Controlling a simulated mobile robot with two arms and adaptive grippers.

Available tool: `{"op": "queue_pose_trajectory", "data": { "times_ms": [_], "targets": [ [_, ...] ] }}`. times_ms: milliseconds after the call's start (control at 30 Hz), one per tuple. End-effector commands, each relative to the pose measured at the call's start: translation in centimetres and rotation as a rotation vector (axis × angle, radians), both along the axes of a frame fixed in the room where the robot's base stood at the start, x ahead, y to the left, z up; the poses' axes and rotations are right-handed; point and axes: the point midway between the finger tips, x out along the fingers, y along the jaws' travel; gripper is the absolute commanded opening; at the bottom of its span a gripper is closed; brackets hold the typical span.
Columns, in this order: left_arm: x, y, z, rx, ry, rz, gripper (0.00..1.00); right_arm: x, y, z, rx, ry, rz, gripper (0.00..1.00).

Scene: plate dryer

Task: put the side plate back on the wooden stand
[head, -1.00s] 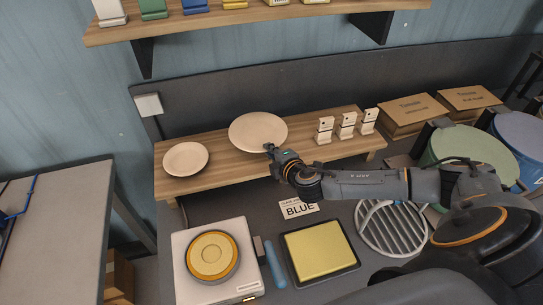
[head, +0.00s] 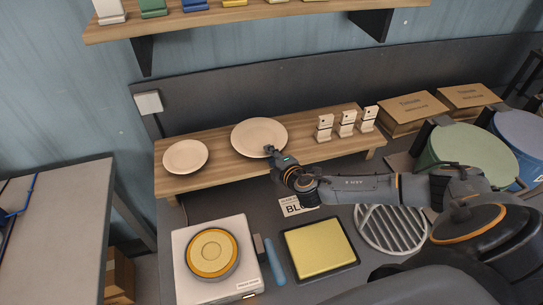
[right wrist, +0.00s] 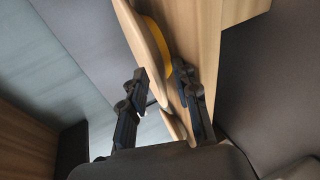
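A pale plate (head: 257,134), which I take for the side plate, lies nearly flat on the wooden stand (head: 219,154), left of its middle. My right gripper (head: 271,150) is at its front right rim. In the right wrist view the plate (right wrist: 146,40) shows edge-on, with a yellow part between it and the wood. Its rim reaches between the fingers of my right gripper (right wrist: 160,88), which stand apart with gaps beside the rim. A smaller pale plate (head: 185,157) lies on the stand's left end. My left gripper is out of view.
Several domino-like white blocks (head: 346,122) stand on the stand's right part. In front are a white device with a yellow disc (head: 213,253), a yellow pad (head: 319,247) and a round grille (head: 391,228). Cardboard boxes (head: 413,106) and a green drum (head: 468,150) are at right.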

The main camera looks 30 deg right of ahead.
Motion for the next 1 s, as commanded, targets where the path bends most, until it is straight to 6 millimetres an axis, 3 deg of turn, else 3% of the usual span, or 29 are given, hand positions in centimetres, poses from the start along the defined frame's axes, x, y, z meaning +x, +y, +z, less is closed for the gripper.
{"op": "queue_pose_trajectory", "data": {
  "times_ms": [267, 800, 1000],
  "targets": [
    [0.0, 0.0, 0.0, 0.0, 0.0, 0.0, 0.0, -0.6, 0.0, 0.2, 0.001, 0.002, 0.001, 0.31],
    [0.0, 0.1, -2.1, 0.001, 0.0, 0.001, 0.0, -9.0, 0.6, 3.4, -0.001, 0.002, 0.003, 0.31],
    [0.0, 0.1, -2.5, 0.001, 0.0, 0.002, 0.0, -10.8, 0.8, 4.2, -0.001, 0.001, 0.0, 0.31]
  ]
}}
